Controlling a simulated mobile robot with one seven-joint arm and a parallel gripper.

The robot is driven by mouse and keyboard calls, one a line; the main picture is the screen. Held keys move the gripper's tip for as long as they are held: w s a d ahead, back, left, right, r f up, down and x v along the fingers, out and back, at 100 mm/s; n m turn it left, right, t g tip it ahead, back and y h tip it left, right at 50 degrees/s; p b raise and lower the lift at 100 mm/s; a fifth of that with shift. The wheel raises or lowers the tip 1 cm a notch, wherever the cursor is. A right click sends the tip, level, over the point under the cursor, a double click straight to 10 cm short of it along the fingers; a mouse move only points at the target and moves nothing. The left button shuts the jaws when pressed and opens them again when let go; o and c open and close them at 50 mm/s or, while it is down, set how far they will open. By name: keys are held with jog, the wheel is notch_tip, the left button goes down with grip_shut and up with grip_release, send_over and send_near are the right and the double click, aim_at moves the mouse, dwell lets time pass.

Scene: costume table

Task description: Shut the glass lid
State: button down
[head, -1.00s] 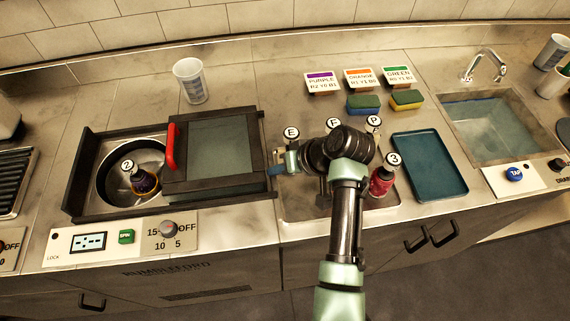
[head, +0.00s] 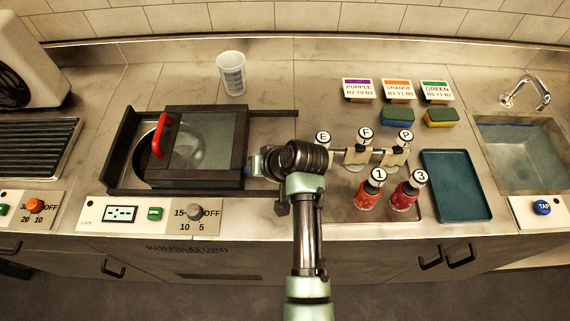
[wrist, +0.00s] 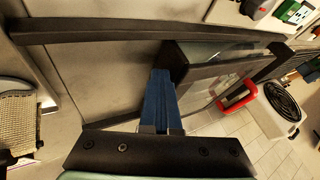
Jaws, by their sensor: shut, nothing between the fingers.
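The glass lid (head: 208,140) is a dark-framed pane with a red handle (head: 160,136) at its left side. It lies over the round metal bowl of the dark-framed spinner (head: 122,150). A narrow strip of the bowl shows uncovered left of the lid, and the bowl's rim shows through the glass. My gripper (head: 256,166) is at the lid's right edge, between the rails. In the wrist view, my blue fingers (wrist: 160,98) are shut and empty, with their tips at the lid's dark edge (wrist: 185,66). Exact contact is hard to tell.
Bottles 1 (head: 368,192) and 3 (head: 405,192) stand right of my arm, before the lettered rack (head: 362,155). A teal tray (head: 456,185) lies farther right. A clear cup (head: 232,72) stands behind the spinner. A control panel (head: 150,215) is in front.

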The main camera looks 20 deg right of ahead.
aim_at(207, 170)
jog(key=w+a, duration=0.1)
jog(key=a, duration=0.5)
jog(key=w+a, duration=0.1)
jog(key=a, duration=0.2)
jog(key=shift+w+a, duration=0.3)
jog(key=shift+w, duration=0.05)
jog(key=shift+a, duration=0.2)
